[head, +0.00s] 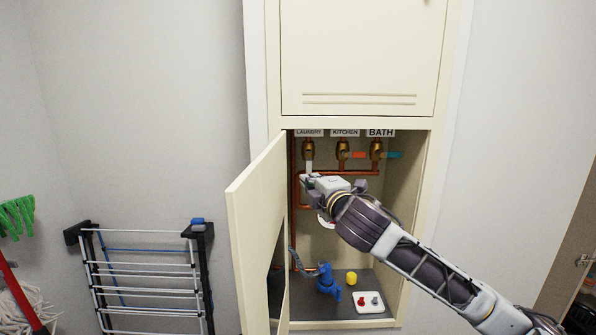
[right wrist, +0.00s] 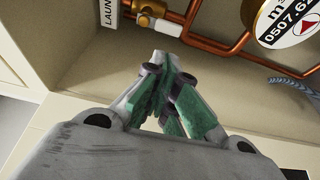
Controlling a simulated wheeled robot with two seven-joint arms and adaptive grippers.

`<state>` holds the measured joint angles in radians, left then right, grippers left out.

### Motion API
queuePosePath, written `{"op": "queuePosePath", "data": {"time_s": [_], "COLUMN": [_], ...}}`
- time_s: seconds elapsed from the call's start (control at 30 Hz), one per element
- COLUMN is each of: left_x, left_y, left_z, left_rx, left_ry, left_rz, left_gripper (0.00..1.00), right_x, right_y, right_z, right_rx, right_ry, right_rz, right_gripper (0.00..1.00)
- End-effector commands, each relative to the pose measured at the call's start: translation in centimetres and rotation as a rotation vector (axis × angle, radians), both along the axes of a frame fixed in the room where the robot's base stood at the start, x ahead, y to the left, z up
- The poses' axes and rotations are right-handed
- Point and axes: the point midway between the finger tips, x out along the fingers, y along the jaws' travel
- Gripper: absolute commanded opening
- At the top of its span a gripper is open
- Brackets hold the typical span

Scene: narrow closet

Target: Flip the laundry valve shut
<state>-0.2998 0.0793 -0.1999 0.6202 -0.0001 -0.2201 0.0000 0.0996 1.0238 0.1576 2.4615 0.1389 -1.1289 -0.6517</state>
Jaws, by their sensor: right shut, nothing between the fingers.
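The laundry valve (head: 308,150) is the brass valve at the left of the row inside the open cabinet, under the LAUNDRY label (head: 309,132). Its white lever (head: 309,167) hangs straight down, in line with the pipe. In the right wrist view the valve's brass body (right wrist: 150,8) and white lever (right wrist: 168,28) show at the top. My right gripper (head: 308,182) is shut and empty, just below the lever's lower end. In the wrist view its green-padded fingertips (right wrist: 164,62) are close to the lever; I cannot tell if they touch. My left gripper is not in view.
The kitchen valve (head: 343,150) with an orange lever and bath valve (head: 376,150) with a blue lever stand to the right, levers sideways. Copper pipes (right wrist: 207,42) run nearby. The cabinet door (head: 255,230) is open at the left. A blue fitting (head: 327,282) stands below.

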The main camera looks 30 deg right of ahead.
Motion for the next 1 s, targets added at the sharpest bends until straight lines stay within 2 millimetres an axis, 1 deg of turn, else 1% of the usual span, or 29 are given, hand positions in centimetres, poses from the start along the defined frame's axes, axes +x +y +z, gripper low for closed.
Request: {"op": "queuePosePath", "data": {"time_s": [0.27,0.47,0.67,1.0], "left_x": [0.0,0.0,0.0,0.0], "left_y": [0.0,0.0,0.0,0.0], "left_z": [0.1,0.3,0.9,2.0], "left_rx": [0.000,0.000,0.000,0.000], "left_ry": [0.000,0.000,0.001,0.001], "left_rz": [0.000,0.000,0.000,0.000], "left_gripper": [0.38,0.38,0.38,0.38], "right_x": [0.1,0.9,2.3,5.4], "right_y": [-0.1,-0.2,-0.6,-1.2], "right_z": [0.0,0.0,0.1,0.1], "right_rx": [0.001,0.002,0.002,0.003], "right_ry": [0.001,0.001,0.001,0.000], "right_rz": [0.000,-0.001,-0.001,-0.001], "right_gripper": [0.00,0.00,0.00,0.00]}}
